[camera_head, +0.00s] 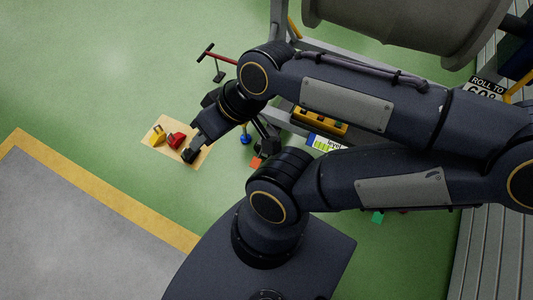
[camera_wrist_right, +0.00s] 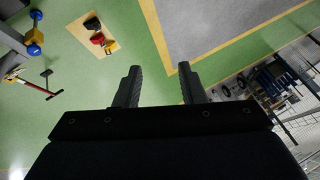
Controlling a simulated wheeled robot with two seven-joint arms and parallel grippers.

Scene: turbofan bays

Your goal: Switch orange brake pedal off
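A small orange piece (camera_head: 255,161), which looks like the orange brake pedal, shows low beside the grey stand's frame in the head view. Dark arm parts are close around it, and its on or off position cannot be told. My left gripper is not in view.
The board (camera_head: 203,160) on the green floor carries yellow, red and black pieces. A blue wheel-like part (camera_head: 245,139), a red-handled bar (camera_head: 222,56) and a yellow button box (camera_head: 320,120) are near the stand. A green piece (camera_head: 377,217) shows lower right. Floor at left is clear.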

